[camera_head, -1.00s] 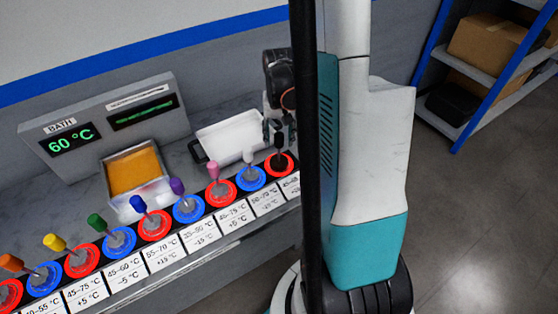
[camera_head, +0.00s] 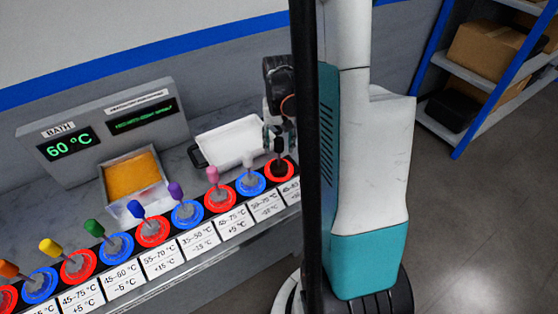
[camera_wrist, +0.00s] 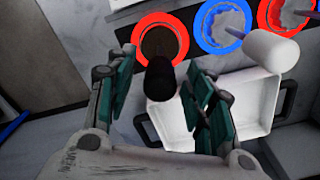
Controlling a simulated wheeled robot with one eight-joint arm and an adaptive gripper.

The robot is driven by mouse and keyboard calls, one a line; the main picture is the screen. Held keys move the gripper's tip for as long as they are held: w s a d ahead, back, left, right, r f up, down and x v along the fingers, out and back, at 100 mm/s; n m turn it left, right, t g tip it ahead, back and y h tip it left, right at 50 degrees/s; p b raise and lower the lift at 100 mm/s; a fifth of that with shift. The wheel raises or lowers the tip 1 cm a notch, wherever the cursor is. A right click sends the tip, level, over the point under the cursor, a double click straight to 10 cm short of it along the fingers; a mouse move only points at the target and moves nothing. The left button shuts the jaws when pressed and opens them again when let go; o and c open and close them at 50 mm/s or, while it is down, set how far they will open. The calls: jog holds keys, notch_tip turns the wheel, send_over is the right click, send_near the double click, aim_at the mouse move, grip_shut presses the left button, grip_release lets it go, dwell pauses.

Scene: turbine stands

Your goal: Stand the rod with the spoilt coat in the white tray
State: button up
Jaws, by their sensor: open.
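My gripper (camera_wrist: 158,70) is open. In the wrist view its two fingers stand on either side of the black-topped rod (camera_wrist: 160,78), with gaps between. That rod stands in a red-ringed holder (camera_wrist: 160,20) at the row's right end; in the head view the black rod (camera_head: 279,144) is just below my gripper (camera_head: 278,132). The white tray (camera_head: 228,140) lies behind the row, empty where visible; it also shows in the wrist view (camera_wrist: 250,105). The white-topped rod (camera_head: 247,160) stands in the neighbouring blue ring. I cannot tell any spoilt coat.
An orange bath (camera_head: 132,176) sits under a 60 °C display (camera_head: 68,144). My column hides the bench's right end.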

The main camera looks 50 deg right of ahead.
grip_shut()
jog(key=shift+r+p, duration=0.45)
jog(key=shift+r, duration=0.25)
dwell(0.3)
jog(key=shift+r+p, duration=0.55)
jog(key=shift+r, duration=0.3)
jog(key=shift+s, duration=0.1)
